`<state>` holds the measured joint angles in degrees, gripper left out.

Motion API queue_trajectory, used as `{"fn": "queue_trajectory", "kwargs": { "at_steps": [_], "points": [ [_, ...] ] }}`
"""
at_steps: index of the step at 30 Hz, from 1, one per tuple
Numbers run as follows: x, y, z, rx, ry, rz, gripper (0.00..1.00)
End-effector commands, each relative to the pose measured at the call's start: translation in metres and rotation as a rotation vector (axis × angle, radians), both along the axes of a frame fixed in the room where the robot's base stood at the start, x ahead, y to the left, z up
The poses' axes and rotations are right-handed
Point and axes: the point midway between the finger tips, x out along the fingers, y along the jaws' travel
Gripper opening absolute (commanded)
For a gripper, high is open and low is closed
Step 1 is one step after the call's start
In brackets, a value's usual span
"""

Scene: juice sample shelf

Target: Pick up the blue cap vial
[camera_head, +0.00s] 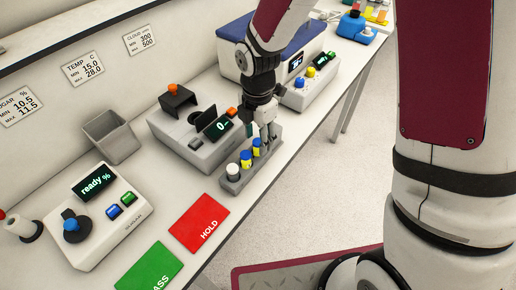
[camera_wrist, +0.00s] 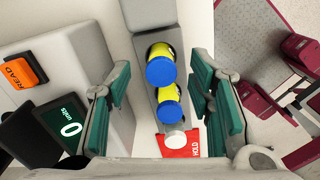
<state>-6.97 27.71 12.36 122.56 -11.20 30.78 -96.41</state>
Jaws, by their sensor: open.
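A grey rack (camera_head: 237,187) stands near the table's front edge and holds a row of vials. Two have blue caps and yellow bodies: the nearer blue cap vial (camera_head: 246,159) and the farther blue cap vial (camera_head: 257,146). A white cap vial (camera_head: 232,171) stands at the rack's near end. My gripper (camera_head: 264,133) is above the rack's far end, pointing down. In the wrist view my open fingers (camera_wrist: 158,72) lie either side of the row, with one blue cap (camera_wrist: 161,72) between them, a second blue cap (camera_wrist: 168,111) below it and the white cap (camera_wrist: 174,140) lowest. Nothing is held.
A grey device (camera_head: 195,143) with a green "0" display and orange button stands left of the rack. A red HOLD mat (camera_head: 199,222) and green mat (camera_head: 150,268) lie nearer. A grey bin (camera_head: 110,137) is left.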

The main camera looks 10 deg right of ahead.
Motion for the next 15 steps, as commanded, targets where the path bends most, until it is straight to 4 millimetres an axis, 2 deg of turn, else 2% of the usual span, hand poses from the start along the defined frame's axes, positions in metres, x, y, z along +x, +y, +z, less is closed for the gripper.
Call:
{"fn": "queue_trajectory", "kwargs": {
  "at_steps": [3,6,14,15],
  "points": [
    [-0.002,0.000,-0.016,0.000,0.002,0.001,0.48],
    [-0.002,0.000,-0.025,-0.001,0.001,0.000,0.48],
    [-0.001,0.000,-0.028,0.000,-0.001,0.000,0.48],
    [-0.001,0.000,-0.028,0.000,-0.001,0.000,0.43]
  ]
}}
